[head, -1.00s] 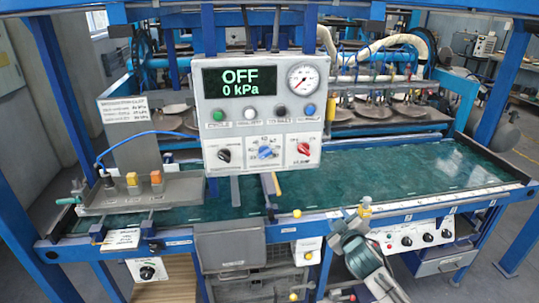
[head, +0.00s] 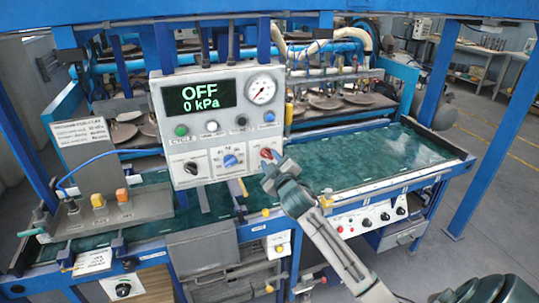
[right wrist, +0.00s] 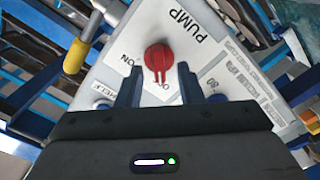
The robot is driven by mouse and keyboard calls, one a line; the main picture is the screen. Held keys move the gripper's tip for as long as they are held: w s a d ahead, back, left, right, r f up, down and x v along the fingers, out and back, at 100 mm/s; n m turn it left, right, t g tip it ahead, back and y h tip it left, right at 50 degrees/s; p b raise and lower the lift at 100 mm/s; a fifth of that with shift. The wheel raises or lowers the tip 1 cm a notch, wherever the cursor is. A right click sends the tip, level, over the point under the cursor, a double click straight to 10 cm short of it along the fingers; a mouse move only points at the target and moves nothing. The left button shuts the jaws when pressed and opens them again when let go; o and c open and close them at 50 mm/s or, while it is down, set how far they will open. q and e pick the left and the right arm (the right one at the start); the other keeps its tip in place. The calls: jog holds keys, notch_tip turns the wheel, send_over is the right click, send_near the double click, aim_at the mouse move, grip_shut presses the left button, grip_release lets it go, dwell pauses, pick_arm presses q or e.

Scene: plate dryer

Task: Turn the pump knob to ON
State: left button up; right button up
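The control box (head: 158,110) has a screen (head: 201,97) reading OFF, 0 kPa. The red pump knob (head: 266,154) is at the box's lower right, partly covered by my right gripper (head: 270,172). In the right wrist view the red knob (right wrist: 158,57) sits on a white PUMP plate, its bar pointing down toward the gripper, near a partly hidden label starting with O. The ON label is left of it. My right gripper (right wrist: 159,86) is open, with one finger on each side below the knob; nothing is visibly gripped. My left gripper is not in view.
A blue knob (head: 230,161) and a black knob (head: 190,168) are left of the red one. Buttons and a gauge (head: 261,91) are above. A yellow-tipped lever (right wrist: 75,55) is near the plate's edge. The green table (head: 370,157) is clear at right.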

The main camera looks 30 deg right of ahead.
jog(key=shift+w+d, duration=0.25)
jog(key=shift+w, duration=0.25)
grip_shut()
